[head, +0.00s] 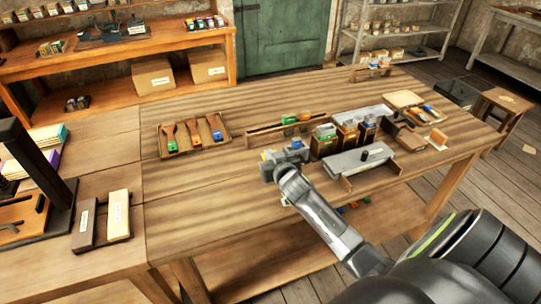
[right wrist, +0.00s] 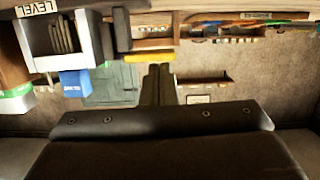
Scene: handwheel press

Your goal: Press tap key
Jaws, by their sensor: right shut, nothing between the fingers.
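I cannot tell for sure which thing is the tap key. A flat grey board (head: 345,163) with a small black knob (head: 365,155) on it lies on the workbench, to the right of my right gripper. My right gripper (head: 272,163) is over the front middle of the bench, at the end of the arm coming from the lower right. In the right wrist view its two dark fingers (right wrist: 157,85) are together with nothing between them. A small blue block (right wrist: 75,83) and a yellow bar (right wrist: 150,57) show beyond the fingers. My left gripper is not in view.
A wooden tray (head: 168,143) of brushes or tools is at the bench's back left. Wooden bins (head: 324,146) with coloured labels stand behind the grey board. Two labelled blocks (head: 118,212) lie at left.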

